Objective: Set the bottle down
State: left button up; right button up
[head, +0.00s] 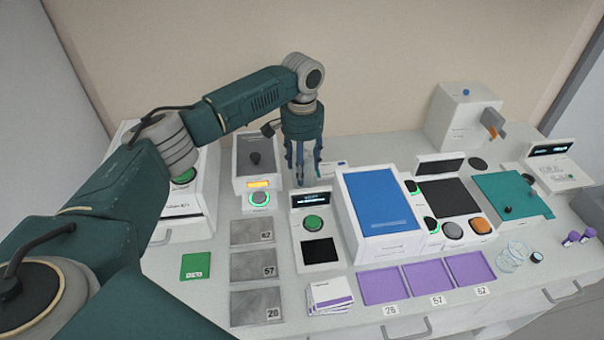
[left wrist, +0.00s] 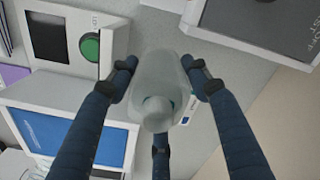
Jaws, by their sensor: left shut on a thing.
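My left gripper (head: 302,172) points down at the back of the bench, between the grey-topped device and the blue-topped box. In the left wrist view, its fingers (left wrist: 166,92) are shut around a pale, translucent bottle (left wrist: 157,80) with a rounded knob-like end toward the camera. In the head view the bottle is mostly hidden by the fingers. I cannot tell whether its base touches the bench. My right gripper is not in view.
A small device with a green button (head: 313,223) stands just in front of the gripper. A blue-topped box (head: 383,205) is to the right, a grey-topped device (head: 257,157) to the left. Grey numbered plates (head: 256,268) and purple mats (head: 425,277) lie nearer the front.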

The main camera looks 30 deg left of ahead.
pick_arm(q)
notch_tip(320, 180, down, 4)
jog(key=shift+w+a+p, duration=0.1)
jog(key=shift+a+p, duration=0.05)
jog(key=shift+p, duration=0.2)
jog(key=shift+f, duration=0.1)
jog(key=o, duration=1.1)
